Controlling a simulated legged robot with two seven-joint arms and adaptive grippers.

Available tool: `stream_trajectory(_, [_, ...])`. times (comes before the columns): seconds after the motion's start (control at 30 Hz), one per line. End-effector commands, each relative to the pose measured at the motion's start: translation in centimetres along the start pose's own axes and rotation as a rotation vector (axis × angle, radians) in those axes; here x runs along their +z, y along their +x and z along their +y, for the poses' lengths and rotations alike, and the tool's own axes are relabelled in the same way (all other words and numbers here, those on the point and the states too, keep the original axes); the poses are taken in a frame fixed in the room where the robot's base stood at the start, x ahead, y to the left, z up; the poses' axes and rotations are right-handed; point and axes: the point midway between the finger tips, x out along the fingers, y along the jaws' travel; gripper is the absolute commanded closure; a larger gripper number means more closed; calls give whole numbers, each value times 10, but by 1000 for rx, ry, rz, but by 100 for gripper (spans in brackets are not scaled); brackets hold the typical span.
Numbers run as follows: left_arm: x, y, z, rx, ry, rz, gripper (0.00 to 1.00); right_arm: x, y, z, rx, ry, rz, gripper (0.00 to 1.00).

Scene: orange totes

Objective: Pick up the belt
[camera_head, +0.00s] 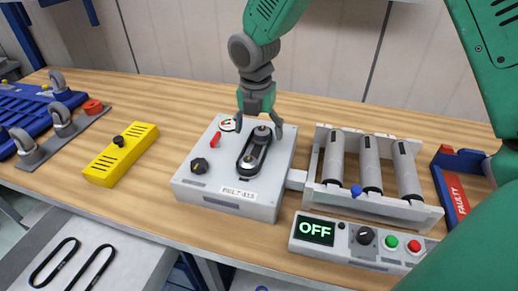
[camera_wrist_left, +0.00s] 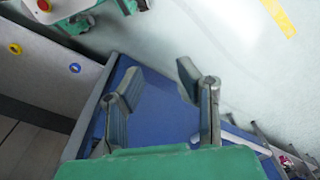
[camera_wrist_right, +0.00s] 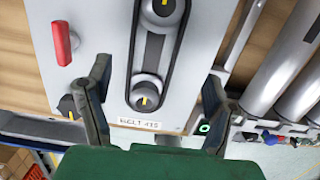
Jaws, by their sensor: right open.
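A black belt (camera_head: 254,151) loops around two pulleys on top of a light grey box labelled like "BELT" (camera_head: 226,196). It also shows in the right wrist view (camera_wrist_right: 173,60), running between two dark round pulleys with yellow marks. My right gripper (camera_head: 259,125) is open, above the far end of the belt, with nothing between its fingers. In the right wrist view its fingers (camera_wrist_right: 153,95) stand apart on both sides of the belt. My left gripper (camera_wrist_left: 163,95) is open and empty in its own wrist view, over a blue surface. It is not in the head view.
A roller unit (camera_head: 371,170) and a control panel reading OFF (camera_head: 340,238) stand right of the box. A yellow block (camera_head: 121,155) lies left. Two spare black belts lie in an open drawer (camera_head: 106,238). A bin marked FAULTY (camera_head: 454,192) is at right.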

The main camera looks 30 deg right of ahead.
Motion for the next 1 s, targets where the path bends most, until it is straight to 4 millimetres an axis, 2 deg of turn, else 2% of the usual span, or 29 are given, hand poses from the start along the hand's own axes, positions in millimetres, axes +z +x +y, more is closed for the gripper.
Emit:
stream_trajectory(0.13, [0,0,-1,-1,-2,0,69,-1,12,1,-2,-1,1,24])
stream_trajectory(0.4, [0,1,-1,-1,-2,0,69,6,54,-2,7,1,11,24])
stream_trajectory(0.5, [0,1,0,-1,-1,0,69,6,59,-3,8,1,11,24])
stream_trajectory(0.7, [0,0,0,0,-1,0,69,1,56,1,5,0,6,24])
stream_trajectory(0.83, [0,0,0,-1,-1,0,69,-2,54,4,1,0,2,70])
stream_trajectory(0.87, [0,0,0,-1,-1,0,69,-2,54,4,0,0,2,76])
stream_trajectory(1.0, [0,0,-1,-1,-2,0,69,-4,54,4,1,-2,5,75])
